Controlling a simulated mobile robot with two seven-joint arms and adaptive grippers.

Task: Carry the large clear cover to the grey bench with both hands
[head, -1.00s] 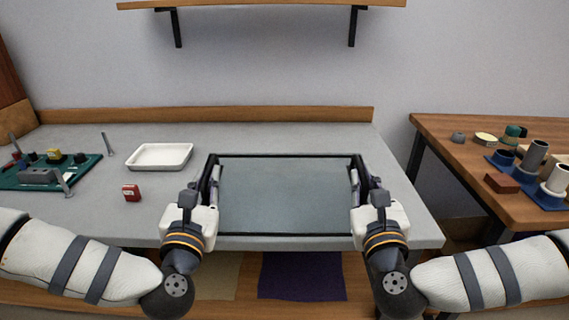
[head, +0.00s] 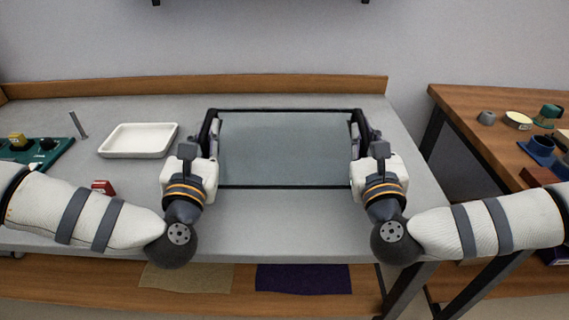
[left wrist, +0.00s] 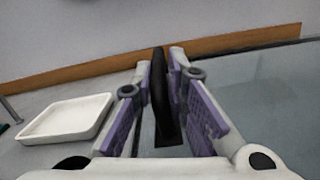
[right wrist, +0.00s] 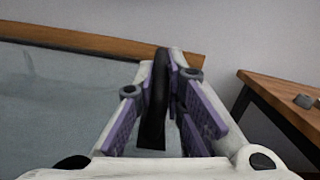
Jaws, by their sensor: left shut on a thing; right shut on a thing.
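The large clear cover (head: 285,150) is a see-through sheet with a dark frame, held level over the grey bench (head: 270,225). My left gripper (head: 207,140) is shut on the dark handle at the cover's left side; the handle also shows between the fingers in the left wrist view (left wrist: 160,95). My right gripper (head: 364,140) is shut on the handle at the right side, seen in the right wrist view (right wrist: 155,95). I cannot tell whether the cover touches the bench top or hangs just above it.
A white tray (head: 138,141) stands left of the cover, with a small red block (head: 103,187) near my left arm. A green board (head: 35,152) with parts lies at the far left. A wooden table (head: 480,130) with several items stands right, across a gap. The bench's front is clear.

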